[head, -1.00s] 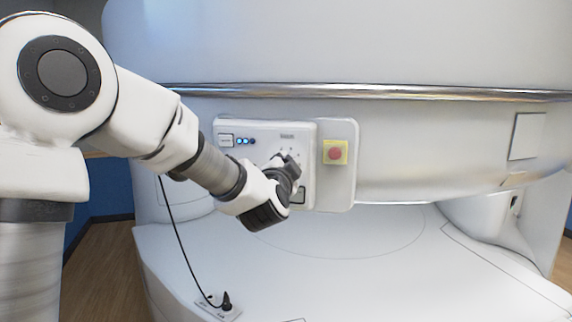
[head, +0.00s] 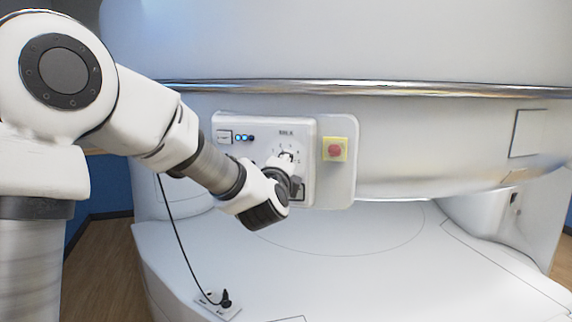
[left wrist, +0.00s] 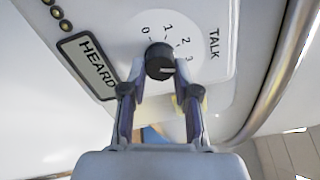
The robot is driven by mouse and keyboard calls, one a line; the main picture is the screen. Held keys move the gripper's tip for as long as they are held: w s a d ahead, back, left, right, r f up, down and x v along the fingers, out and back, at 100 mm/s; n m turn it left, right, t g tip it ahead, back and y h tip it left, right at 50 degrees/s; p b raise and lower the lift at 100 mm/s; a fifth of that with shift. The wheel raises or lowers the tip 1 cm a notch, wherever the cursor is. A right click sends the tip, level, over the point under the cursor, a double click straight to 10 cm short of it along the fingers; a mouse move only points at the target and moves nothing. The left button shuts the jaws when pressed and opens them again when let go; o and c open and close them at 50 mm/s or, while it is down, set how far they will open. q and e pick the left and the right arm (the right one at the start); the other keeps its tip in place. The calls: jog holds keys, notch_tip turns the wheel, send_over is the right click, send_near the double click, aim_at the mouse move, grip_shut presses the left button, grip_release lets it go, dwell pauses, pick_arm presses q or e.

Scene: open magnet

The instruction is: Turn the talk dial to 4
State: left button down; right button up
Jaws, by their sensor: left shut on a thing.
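The talk dial (left wrist: 159,62) is a round black knob on the white panel (left wrist: 215,85). Its printed scale shows 0, 1, 2 and 3; the 4 is not visible in the left wrist view. A pale mark on the knob's face points right, roughly toward the 3. My left gripper (left wrist: 160,82) is shut on the dial, one finger on either side. In the head view the left gripper (head: 287,163) is against the panel's lower right and hides the dial. My right gripper is in neither current view.
A red button (head: 335,149) on a yellow plate sits right of the dial panel. A switch and blue lights (head: 242,138) are at the panel's upper left. A HEARD label (left wrist: 88,66) lies beside the dial. A black cable (head: 184,240) runs to a plug below.

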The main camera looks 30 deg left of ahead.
pick_arm(q)
jog(key=m, duration=0.6)
jog(key=shift+a+r, duration=0.25)
jog(key=shift+r, duration=0.1)
jog(key=shift+m, duration=0.3)
jog(key=c, duration=0.9)
grip_release()
jog(key=shift+o, duration=0.3)
jog(key=shift+w+f, duration=0.1)
jog(key=shift+f, duration=0.15)
jog(key=shift+f, duration=0.1)
